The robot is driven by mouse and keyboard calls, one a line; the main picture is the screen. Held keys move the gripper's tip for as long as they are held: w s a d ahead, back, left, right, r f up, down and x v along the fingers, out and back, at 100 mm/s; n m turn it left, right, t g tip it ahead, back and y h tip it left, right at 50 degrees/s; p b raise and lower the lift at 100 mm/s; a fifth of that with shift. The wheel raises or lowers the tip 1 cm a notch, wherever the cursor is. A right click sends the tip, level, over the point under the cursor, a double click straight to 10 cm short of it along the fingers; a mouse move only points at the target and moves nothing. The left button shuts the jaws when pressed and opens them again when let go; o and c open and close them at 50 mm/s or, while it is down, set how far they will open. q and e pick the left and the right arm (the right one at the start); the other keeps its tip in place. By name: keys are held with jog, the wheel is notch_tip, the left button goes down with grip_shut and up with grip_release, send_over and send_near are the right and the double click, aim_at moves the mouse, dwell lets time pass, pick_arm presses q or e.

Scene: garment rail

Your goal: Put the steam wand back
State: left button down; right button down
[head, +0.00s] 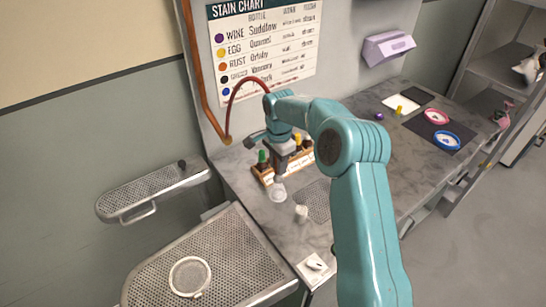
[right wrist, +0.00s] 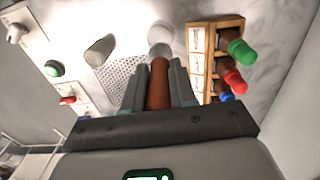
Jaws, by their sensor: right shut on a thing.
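My right gripper (head: 281,163) is over the worktop, beside the wooden bottle rack. In the right wrist view the gripper (right wrist: 159,75) is shut on the brown handle of the steam wand (right wrist: 158,88). The wand's pale round head (right wrist: 160,36) sticks out beyond the fingers. In the head view this head (head: 278,191) shows just below the gripper. A red hose (head: 244,84) arches from the copper pipe (head: 193,62) at the wall towards my right wrist; its far end is hidden behind the arm. I cannot make out a holder for the wand. My left gripper is out of view.
The bottle rack (head: 258,172) with coloured caps stands close by; it also shows in the wrist view (right wrist: 195,60). A small white cup (head: 301,213) stands by a perforated patch (head: 318,198). Perforated boards (head: 150,192) are at left. Coloured rings (head: 446,140) lie at right.

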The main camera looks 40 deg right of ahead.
jog(key=shift+s+d, duration=0.15)
jog(key=shift+d, duration=0.05)
jog(key=shift+f, duration=0.2)
jog(key=shift+a+f+b, duration=0.25)
jog(key=shift+f+b, duration=0.3)
jog(key=shift+b, duration=0.05)
jog(key=shift+d+f+b, duration=0.1)
jog(key=shift+f+b, duration=0.45)
jog(key=shift+f, duration=0.35)
jog(key=shift+f+b, duration=0.4)
jog(key=shift+f, duration=0.2)
